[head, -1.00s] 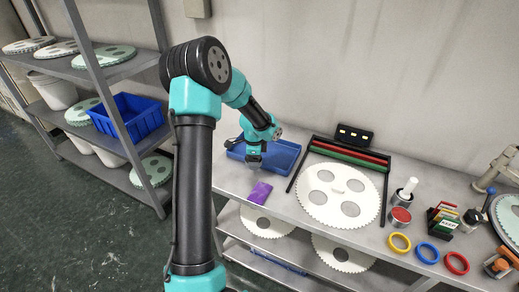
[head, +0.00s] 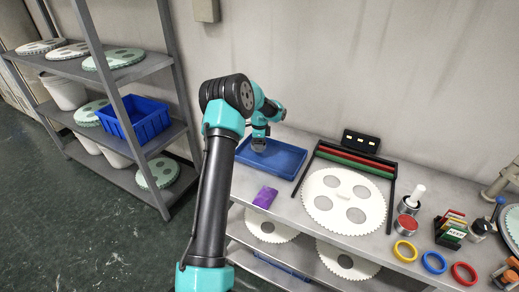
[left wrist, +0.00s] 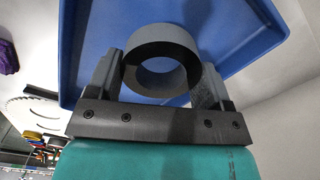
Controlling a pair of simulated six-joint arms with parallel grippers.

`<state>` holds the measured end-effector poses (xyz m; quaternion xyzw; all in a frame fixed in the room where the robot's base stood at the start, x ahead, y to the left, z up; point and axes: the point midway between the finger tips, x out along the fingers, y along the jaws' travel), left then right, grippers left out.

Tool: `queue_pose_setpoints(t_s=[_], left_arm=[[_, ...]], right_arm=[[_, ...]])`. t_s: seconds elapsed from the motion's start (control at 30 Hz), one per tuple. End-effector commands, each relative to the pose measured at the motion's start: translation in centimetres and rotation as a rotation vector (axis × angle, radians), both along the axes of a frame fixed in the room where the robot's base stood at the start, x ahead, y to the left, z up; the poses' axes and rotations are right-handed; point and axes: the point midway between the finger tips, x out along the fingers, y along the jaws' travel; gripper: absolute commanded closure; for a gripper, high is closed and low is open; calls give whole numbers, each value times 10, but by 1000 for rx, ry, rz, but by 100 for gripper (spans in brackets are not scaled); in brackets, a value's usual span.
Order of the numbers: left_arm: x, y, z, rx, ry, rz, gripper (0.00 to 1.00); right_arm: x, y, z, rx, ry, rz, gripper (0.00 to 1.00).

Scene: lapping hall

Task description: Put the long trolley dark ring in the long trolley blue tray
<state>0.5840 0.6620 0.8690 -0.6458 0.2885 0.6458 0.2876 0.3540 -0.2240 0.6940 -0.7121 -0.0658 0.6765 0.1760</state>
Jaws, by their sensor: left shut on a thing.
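The blue tray (head: 287,160) lies on the long trolley's top at its left end, by the wall. My left gripper (head: 259,146) is over the tray's left part. The left wrist view shows my left gripper (left wrist: 161,68) shut on a dark grey ring (left wrist: 133,62), one finger on each side of it. The blue tray (left wrist: 235,25) fills the background behind the ring there. I cannot tell whether the ring touches the tray floor. In the head view the ring is hidden by the gripper. My right gripper is not in view.
A purple block (head: 265,197) lies in front of the tray. Yellow (head: 405,251), blue (head: 434,262) and red (head: 464,273) rings lie along the front edge. Another blue bin (head: 135,122) is on the left shelf.

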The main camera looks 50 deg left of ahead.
Motion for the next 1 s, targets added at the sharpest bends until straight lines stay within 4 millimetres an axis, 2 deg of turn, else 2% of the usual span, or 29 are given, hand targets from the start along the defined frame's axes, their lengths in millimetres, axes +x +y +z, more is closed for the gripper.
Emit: queue_pose_setpoints(t_s=[0.33, 0.63, 1.0], left_arm=[[1, 1, -1, 1, -1, -1, 55], [1, 1, -32, 1, 0, -2, 55], [1, 1, -36, 1, -1, -1, 55]], right_arm=[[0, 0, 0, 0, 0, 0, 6], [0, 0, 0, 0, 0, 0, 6], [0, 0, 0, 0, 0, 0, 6]])
